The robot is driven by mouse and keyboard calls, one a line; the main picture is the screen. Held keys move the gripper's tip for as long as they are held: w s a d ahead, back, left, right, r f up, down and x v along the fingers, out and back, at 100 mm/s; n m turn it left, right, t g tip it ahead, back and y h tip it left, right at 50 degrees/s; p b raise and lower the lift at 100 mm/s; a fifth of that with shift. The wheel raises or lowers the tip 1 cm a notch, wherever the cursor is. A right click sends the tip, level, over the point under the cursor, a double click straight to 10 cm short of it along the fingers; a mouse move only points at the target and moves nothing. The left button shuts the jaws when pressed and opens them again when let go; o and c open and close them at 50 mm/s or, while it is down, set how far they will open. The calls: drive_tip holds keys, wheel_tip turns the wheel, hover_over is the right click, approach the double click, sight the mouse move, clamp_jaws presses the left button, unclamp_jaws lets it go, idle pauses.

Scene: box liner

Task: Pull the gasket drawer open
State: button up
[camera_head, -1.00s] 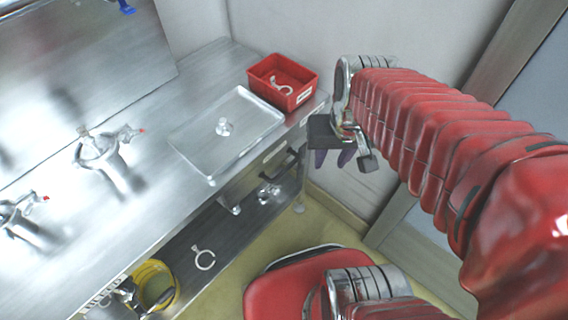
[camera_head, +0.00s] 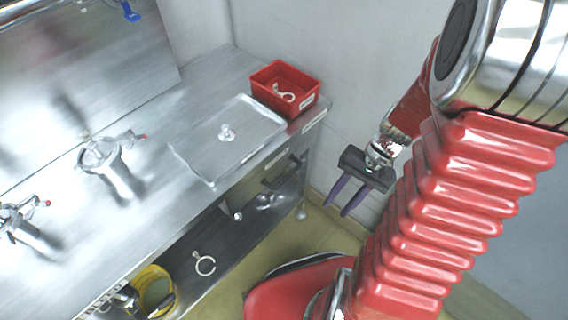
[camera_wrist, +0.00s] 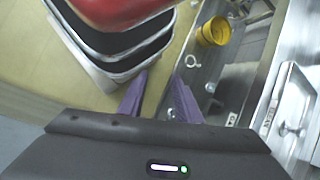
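Under the right end of the steel bench is a drawer front (camera_head: 262,172) with a small pale label and a dark bar handle (camera_head: 284,172). It looks shut, roughly flush with the bench front. I cannot read its label. My gripper (camera_head: 345,212) hangs to the right of the drawer, apart from the handle, with its purple fingers pointing down. The fingers are apart with nothing between them, as the wrist view (camera_wrist: 158,98) also shows. In the wrist view the bench's labelled front edge lies to the right of the fingers; the handle is not clear there.
Clamp fittings (camera_head: 112,160) stand at left. A lower shelf holds a ring clamp (camera_head: 204,264) and yellow bucket (camera_head: 152,287). My red base is below. Floor between is clear.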

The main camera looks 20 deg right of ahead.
wheel_tip(320, 180, down, 6)
drive_tip(key=m+t+y, duration=0.2)
drive_tip(key=y, duration=0.2)
drive_tip(key=n+t+y, duration=0.2)
drive_tip(key=t+y, duration=0.1)
drive_tip(key=t, duration=0.6)
approach(288, 174)
drive_tip(key=s+d, duration=0.2)
drive_tip(key=shift+s+d+f, duration=0.1)
drive_tip(key=shift+s+d, duration=0.1)
drive_tip(key=shift+d, duration=0.2)
drive_tip(key=shift+a, duration=0.1)
drive_tip(key=shift+m, duration=0.3)
drive_tip(key=shift+x, duration=6.85)
drive_tip(key=shift+w, duration=0.1)
drive_tip(key=shift+c, duration=0.3)
clamp_jaws()
